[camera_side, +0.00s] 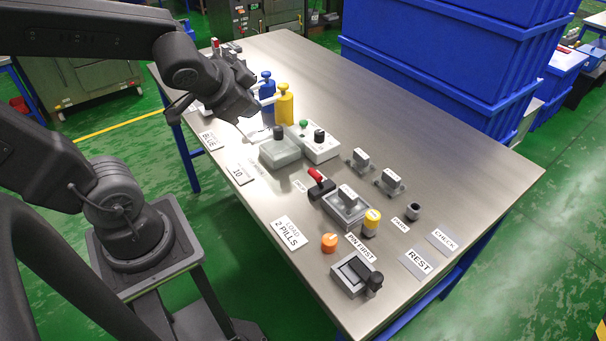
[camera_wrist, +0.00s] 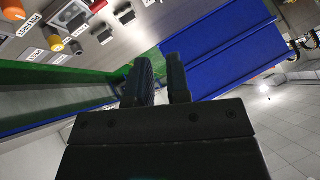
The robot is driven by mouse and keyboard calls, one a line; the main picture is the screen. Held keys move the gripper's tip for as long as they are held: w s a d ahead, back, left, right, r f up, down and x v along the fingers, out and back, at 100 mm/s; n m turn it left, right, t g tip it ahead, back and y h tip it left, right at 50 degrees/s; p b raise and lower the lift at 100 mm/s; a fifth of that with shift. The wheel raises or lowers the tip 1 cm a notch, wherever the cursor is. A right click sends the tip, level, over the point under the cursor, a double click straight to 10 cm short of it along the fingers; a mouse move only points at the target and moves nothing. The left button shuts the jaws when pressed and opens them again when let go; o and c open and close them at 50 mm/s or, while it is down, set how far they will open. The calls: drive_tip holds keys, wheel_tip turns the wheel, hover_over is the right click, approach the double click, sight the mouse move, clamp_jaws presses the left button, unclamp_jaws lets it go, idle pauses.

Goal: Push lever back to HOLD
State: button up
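No label that I can read says HOLD. A lever with a red handle (camera_side: 316,174) on a black base stands on the table beside a grey box. Another lever, with a black knob (camera_side: 375,281), is on a grey housing (camera_side: 346,283) at the near end of the table. I cannot tell which one the task names. My gripper (camera_side: 250,112) is above the table's left part, near the blue and yellow bottles, apart from both levers. In the wrist view my gripper's two dark fingers (camera_wrist: 160,78) have a narrow gap between them, with nothing held.
A blue pump bottle (camera_side: 267,88) and a yellow one (camera_side: 284,104) stand close to my gripper. Grey control boxes (camera_side: 281,152), an orange cap (camera_side: 329,243) and a yellow cylinder (camera_side: 371,223) stand on the table. Blue crates (camera_side: 440,70) stack behind it.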

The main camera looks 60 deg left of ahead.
drive_tip(key=w+m, duration=0.1)
drive_tip(key=w+a+f+m+t, duration=0.1)
drive_tip(key=w+a, duration=0.1)
drive_tip(key=shift+a+f+m+t, duration=0.2)
drive_tip(key=shift+f+m+t, duration=0.1)
drive_tip(key=shift+m, duration=0.1)
clamp_jaws()
drive_tip(key=s+d+f+m+g+h, duration=0.1)
drive_tip(key=f+m+h, duration=0.3)
drive_tip(key=f+m, duration=0.1)
drive_tip(key=s+d+f+m+g+h, duration=0.1)
drive_tip(key=s+f+m+g+h, duration=0.1)
drive_tip(key=f+m+h, duration=0.2)
wheel_tip(320, 180, down, 2)
drive_tip(key=m, duration=0.3)
drive_tip(key=shift+d+f+h, duration=0.15)
drive_tip(key=shift+d+h, duration=0.2)
drive_tip(key=shift+h, duration=0.05)
